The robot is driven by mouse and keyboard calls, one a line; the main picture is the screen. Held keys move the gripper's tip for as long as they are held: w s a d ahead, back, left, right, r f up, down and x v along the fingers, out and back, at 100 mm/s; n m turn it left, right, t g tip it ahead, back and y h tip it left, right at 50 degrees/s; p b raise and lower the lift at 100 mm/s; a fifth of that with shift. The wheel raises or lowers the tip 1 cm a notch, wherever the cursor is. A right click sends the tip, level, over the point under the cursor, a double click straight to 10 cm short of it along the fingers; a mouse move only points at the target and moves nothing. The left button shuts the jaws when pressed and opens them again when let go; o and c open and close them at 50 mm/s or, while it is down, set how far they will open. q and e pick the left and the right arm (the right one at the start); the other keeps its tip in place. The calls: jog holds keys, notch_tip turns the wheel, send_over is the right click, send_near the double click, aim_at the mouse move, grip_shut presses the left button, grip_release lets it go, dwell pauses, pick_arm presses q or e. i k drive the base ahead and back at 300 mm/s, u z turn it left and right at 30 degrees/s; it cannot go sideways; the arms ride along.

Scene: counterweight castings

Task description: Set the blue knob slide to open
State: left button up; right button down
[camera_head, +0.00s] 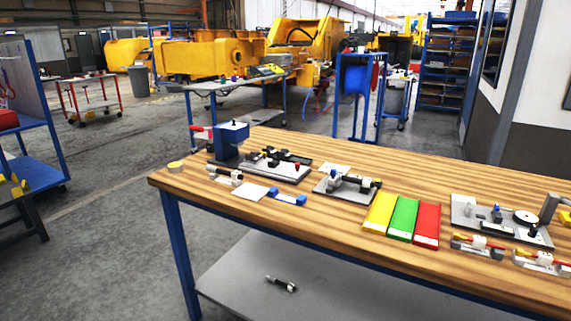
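Two small blue knobs show on the workbench (445,265). One blue knob (333,175) stands on a grey fixture plate (345,194) in the middle, beside a horizontal black and pale cylinder. The other blue knob (496,210) stands on a larger grey fixture (466,205) at the right, left of a pale round dial. I cannot tell which one belongs to the slide, nor whether a slide is open or shut. Neither of my grippers is in view.
Yellow (380,213), green (403,218) and red (426,226) trays lie between the fixtures. A blue press (229,140) and a fixture with black and red knobs (275,167) stand at the left. A dark part (281,284) lies on the lower shelf.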

aim_at(333, 181)
jog(key=u, duration=0.25)
jog(key=i, duration=0.95)
jog(key=z, duration=0.35)
